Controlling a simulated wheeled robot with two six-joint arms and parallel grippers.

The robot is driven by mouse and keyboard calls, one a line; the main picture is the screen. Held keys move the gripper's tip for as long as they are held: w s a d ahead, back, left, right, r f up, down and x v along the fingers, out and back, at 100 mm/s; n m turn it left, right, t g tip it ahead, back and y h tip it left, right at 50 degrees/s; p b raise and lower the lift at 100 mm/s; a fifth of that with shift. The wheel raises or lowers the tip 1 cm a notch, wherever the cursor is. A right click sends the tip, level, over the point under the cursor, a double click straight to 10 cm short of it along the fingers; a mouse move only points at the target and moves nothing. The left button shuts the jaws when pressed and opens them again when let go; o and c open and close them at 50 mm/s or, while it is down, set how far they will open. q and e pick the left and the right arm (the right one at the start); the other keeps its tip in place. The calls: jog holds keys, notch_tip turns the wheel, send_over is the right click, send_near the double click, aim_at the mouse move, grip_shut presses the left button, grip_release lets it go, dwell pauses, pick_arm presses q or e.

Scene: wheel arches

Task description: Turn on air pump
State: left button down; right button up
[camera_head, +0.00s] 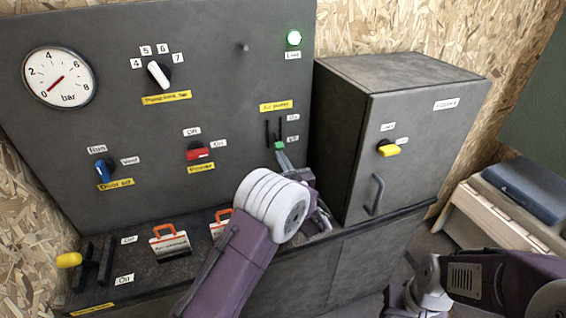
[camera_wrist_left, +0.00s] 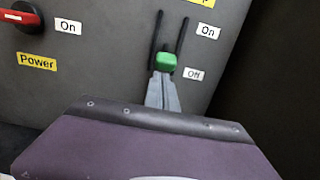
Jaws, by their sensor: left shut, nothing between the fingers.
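The air pump switch is a green knob (camera_head: 279,145) between two dark vertical slots on the grey panel, under a yellow label (camera_head: 276,105). In the left wrist view the green knob (camera_wrist_left: 166,62) sits low, beside the "Off" label (camera_wrist_left: 194,73), with the "On" label (camera_wrist_left: 208,31) above it. My left gripper (camera_head: 283,158) is shut with nothing between its fingers. Its tips (camera_wrist_left: 163,80) are right at the lower edge of the knob; whether they touch it I cannot tell. My right gripper is not clearly seen; part of my right arm shows at the lower right.
The panel (camera_head: 225,75) also has a pressure gauge (camera_head: 59,77) near 0, a white dial (camera_head: 159,74), a blue knob (camera_head: 103,172), a red power switch (camera_head: 197,153) and a lit green lamp (camera_head: 294,38). A grey cabinet (camera_head: 340,130) stands close on the right.

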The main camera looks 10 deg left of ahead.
pick_arm(q)
jog(key=shift+r, duration=0.1)
jog(key=g+h+p, duration=0.5)
jog(key=g+p, duration=0.2)
jog(key=p, duration=1.4)
send_near(279, 145)
jog(key=x, duration=0.5)
jog(key=shift+w+a+r, duration=0.15)
jog(key=shift+w, duration=0.1)
jog(key=shift+f+b, duration=0.6)
jog(key=shift+b, duration=0.05)
jog(key=shift+r, duration=0.2)
jog(key=shift+r+p, duration=0.6)
jog(key=shift+r, duration=0.05)
jog(key=shift+r, duration=0.2)
